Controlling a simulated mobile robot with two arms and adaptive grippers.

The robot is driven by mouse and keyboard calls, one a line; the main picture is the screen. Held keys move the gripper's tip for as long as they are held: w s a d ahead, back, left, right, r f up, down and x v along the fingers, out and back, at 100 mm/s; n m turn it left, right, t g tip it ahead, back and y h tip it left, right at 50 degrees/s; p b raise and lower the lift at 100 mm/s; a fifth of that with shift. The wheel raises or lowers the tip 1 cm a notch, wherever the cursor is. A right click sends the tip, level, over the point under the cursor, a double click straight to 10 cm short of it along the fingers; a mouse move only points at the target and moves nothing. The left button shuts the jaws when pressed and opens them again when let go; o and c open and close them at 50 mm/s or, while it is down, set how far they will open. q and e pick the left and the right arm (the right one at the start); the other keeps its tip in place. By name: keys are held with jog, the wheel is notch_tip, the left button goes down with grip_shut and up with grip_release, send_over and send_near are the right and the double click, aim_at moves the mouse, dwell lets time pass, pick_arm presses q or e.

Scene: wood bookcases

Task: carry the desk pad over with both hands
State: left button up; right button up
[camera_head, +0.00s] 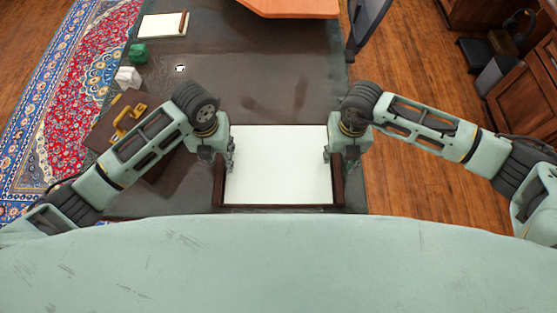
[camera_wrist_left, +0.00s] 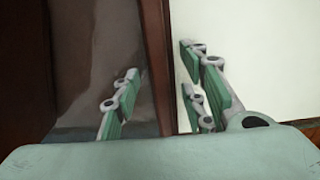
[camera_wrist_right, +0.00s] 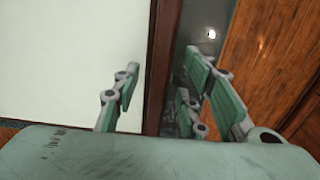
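The desk pad (camera_head: 278,165) is a white sheet with dark brown side strips, lying on the dark desk just in front of my body. My left gripper (camera_head: 230,160) is at the pad's left edge. In the left wrist view its fingers (camera_wrist_left: 165,95) are apart, one on each side of the brown strip (camera_wrist_left: 156,50). My right gripper (camera_head: 332,158) is at the pad's right edge. In the right wrist view its fingers (camera_wrist_right: 160,95) are apart, with the brown strip (camera_wrist_right: 162,50) between them. I see gaps between fingers and strips; fingertip depth is unclear.
The dark desk top (camera_head: 270,75) is clear beyond the pad. A brown case with yellow fittings (camera_head: 128,118) lies left, partly behind my left arm. A white box (camera_head: 128,76), green box (camera_head: 138,53) and notepad (camera_head: 162,24) sit far left. An orange-brown surface (camera_head: 290,8) is at the far edge.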

pick_arm(q)
jog(key=shift+w+f, duration=0.1)
jog(key=shift+f, duration=0.35)
pick_arm(e)
jog(key=shift+f, duration=0.45)
pick_arm(q)
grip_shut()
pick_arm(e)
grip_shut()
